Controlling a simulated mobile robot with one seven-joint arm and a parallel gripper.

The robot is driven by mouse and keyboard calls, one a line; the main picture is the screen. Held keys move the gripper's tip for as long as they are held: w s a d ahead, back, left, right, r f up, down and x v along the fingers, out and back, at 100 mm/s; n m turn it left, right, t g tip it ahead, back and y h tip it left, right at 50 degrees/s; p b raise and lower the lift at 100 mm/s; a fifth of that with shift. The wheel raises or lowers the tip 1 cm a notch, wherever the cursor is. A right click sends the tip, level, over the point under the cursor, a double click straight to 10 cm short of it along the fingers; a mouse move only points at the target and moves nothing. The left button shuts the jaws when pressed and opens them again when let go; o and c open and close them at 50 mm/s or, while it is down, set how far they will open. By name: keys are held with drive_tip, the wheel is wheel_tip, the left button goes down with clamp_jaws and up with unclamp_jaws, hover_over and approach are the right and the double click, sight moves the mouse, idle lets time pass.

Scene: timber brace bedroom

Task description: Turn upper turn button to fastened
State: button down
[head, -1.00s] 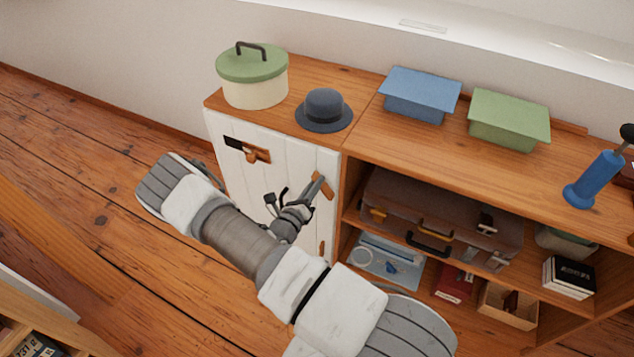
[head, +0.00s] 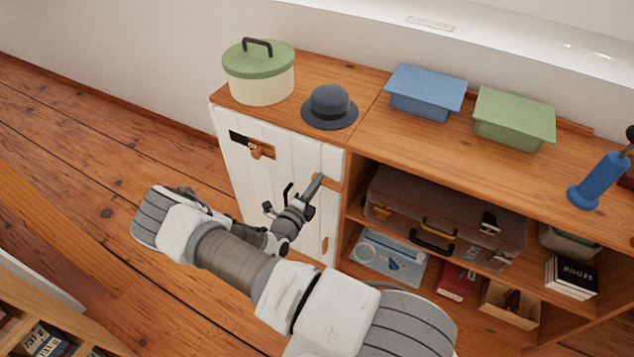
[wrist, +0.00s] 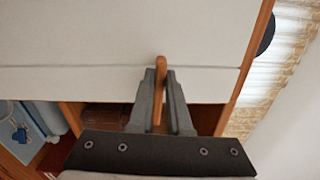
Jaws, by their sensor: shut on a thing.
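The upper turn button (head: 331,183) is a small wooden bar at the right edge of the white cabinet door (head: 283,180). In the head view it lies nearly level and reaches to the right, toward the wooden upright beside the door. My gripper (head: 317,184) is at the button, with its fingers partly hiding it. In the wrist view the button (wrist: 160,68) stands between the two dark fingers (wrist: 161,88), and my gripper is shut on it. The lower turn button (head: 324,244) stands upright lower on the same door edge.
A dark plate with a wooden catch (head: 262,150) is at the door's upper left. A hat (head: 329,104) and a green-lidded pot (head: 260,85) stand on the cabinet top. Open shelves at right hold a brown suitcase (head: 450,215).

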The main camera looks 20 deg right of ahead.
drive_tip(key=shift+f+n, duration=0.15)
drive_tip(key=shift+n, duration=0.35)
drive_tip(key=c, duration=0.9)
unclamp_jaws()
drive_tip(key=shift+o, duration=0.2)
drive_tip(key=p+v, duration=0.2)
drive_tip(key=v, duration=1.5)
drive_tip(key=shift+s+a, duration=0.2)
